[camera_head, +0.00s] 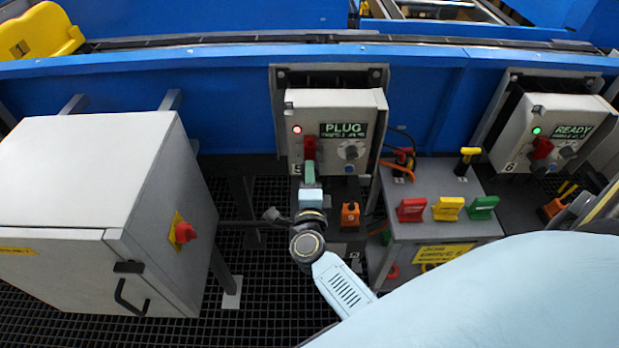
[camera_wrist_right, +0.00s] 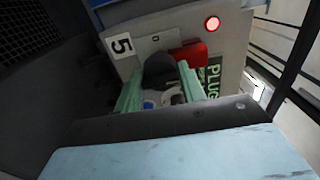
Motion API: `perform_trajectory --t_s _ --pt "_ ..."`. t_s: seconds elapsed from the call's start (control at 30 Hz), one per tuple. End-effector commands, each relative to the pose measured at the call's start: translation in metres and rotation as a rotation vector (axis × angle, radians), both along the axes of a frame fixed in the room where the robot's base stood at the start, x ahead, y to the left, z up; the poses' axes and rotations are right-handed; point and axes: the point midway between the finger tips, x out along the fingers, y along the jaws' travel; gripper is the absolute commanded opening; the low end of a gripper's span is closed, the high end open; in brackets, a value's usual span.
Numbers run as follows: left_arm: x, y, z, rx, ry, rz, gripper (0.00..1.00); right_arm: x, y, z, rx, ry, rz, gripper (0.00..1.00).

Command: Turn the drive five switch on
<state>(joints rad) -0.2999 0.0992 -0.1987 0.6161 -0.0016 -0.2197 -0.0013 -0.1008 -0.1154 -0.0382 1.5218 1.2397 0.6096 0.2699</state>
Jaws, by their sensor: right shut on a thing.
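The drive five box (camera_head: 373,110) is a grey box labelled 5 on the blue conveyor side; its display (camera_head: 343,129) reads PLUG and its lamp (camera_head: 297,129) glows red. It has a red switch (camera_head: 310,147) at its lower left; red also shows in the right wrist view (camera_wrist_right: 191,53). My right gripper (camera_head: 309,168) has reached up to the switch from below. Its green fingers (camera_wrist_right: 160,87) stand either side of a dark rounded part at the switch and are shut on it. The fingers hide part of the switch. My left gripper is not in view.
A grey cabinet (camera_head: 75,190) with a red knob stands left. Right of the box is a grey stand (camera_head: 447,228) with red, yellow and green blocks. An orange-red plug (camera_head: 350,214) sits below the box. Another drive box (camera_head: 555,115) reads READY with a green lamp.

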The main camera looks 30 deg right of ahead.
Motion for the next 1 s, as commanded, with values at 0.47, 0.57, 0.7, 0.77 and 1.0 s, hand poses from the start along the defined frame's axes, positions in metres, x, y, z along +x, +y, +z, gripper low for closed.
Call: perform_trajectory --t_s 0.47,0.57,0.7,0.77,1.0 --pt "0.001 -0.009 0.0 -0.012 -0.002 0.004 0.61 0.0 0.001 -0.001 0.003 0.001 0.001 0.61" --pt "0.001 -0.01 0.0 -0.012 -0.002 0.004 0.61 0.0 0.0 -0.001 0.003 0.001 0.0 0.61" --pt "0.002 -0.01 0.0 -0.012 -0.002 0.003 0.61 -0.004 0.003 -0.001 0.002 0.001 0.001 0.61" --pt "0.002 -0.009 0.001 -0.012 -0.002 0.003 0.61 -0.01 0.007 -0.001 0.002 0.002 0.002 0.61" --pt "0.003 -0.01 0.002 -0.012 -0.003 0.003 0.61 -0.053 0.032 -0.001 0.004 0.005 0.001 0.61"
